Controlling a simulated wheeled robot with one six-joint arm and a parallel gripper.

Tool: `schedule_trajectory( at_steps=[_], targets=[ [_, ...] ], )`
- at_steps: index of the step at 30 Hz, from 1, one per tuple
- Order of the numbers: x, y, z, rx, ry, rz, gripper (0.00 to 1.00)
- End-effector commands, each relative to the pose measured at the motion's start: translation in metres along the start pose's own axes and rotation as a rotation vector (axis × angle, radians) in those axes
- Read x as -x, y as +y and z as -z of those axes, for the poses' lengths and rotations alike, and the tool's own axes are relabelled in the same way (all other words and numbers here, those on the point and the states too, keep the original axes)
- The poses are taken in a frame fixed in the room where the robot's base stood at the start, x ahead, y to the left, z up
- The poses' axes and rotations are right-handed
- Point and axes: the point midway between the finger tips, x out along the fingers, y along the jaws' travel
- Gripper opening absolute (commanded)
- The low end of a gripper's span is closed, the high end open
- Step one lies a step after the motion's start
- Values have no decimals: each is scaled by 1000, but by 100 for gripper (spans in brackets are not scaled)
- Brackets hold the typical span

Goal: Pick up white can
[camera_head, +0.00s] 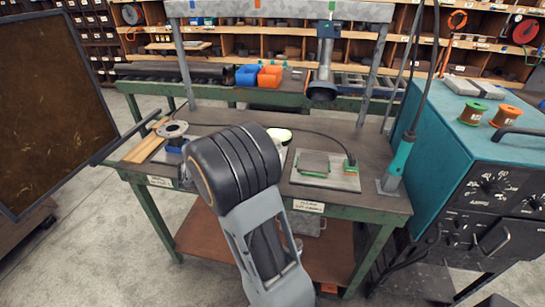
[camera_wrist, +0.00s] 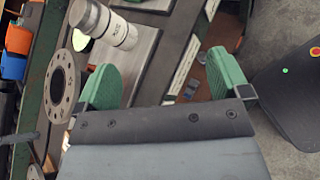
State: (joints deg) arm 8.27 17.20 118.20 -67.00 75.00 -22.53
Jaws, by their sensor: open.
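The white can (camera_wrist: 116,30) shows at the upper left of the wrist view, with dark print on its side and a grey-silver end. It lies beyond my gripper's left finger, outside the gap. My gripper (camera_wrist: 163,78) is open, its two green-padded fingers wide apart with nothing held between them. In the head view, a pale rounded object (camera_head: 281,135), probably the can, shows on the workbench (camera_head: 222,118) just behind my arm, which partly hides it. My gripper's fingers are hidden by my arm there.
A teal machine (camera_head: 425,110) stands right, a dark panel (camera_head: 50,110) left.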

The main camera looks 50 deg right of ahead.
Motion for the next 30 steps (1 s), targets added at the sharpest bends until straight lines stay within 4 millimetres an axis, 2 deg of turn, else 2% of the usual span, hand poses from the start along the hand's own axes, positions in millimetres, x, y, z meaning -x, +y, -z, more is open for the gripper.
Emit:
schedule_trajectory(
  at_steps=[1,3,6,12,16,24,30],
  targets=[
    [-14,11,12,85,-76,-41,94],
    [-27,27,22,185,-169,-99,94],
    [-41,45,37,296,-275,-170,94],
    [-57,64,56,422,-394,-253,94],
    [-71,73,54,447,-421,-270,94],
    [-113,89,39,451,-423,-272,94],
    [-130,96,32,450,-422,-274,94]
  ],
)
